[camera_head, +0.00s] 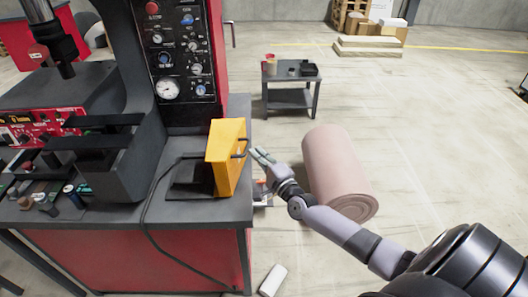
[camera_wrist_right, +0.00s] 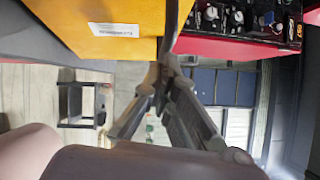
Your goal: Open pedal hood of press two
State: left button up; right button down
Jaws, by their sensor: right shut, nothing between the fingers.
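The yellow pedal hood (camera_head: 229,157) stands upright at the right edge of the grey press table, with a dark flat pedal base (camera_head: 189,178) at its left. A dark bar handle (camera_head: 241,148) is on the hood's right face. My right gripper (camera_head: 262,156) is just right of the handle, its fingers shut and empty. In the right wrist view the hood (camera_wrist_right: 100,25) fills the top, and the handle (camera_wrist_right: 172,30) runs down to my shut fingertips (camera_wrist_right: 161,76). I cannot tell whether they touch it. My left gripper is out of view.
The press control panel (camera_head: 182,60) rises behind the hood, and a black cable (camera_head: 150,205) runs over the table's front. A small grey table (camera_head: 290,84) stands farther back. Floor to the right is open.

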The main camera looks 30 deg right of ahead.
aim_at(246, 153)
jog(key=shift+n+g, duration=0.3)
jog(key=shift+n, duration=0.2)
jog(key=w+a+r+p, duration=0.1)
jog(key=p, duration=0.1)
jog(key=a+r+p, duration=0.2)
jog(key=shift+w, duration=0.4)
jog(key=shift+f, duration=0.1)
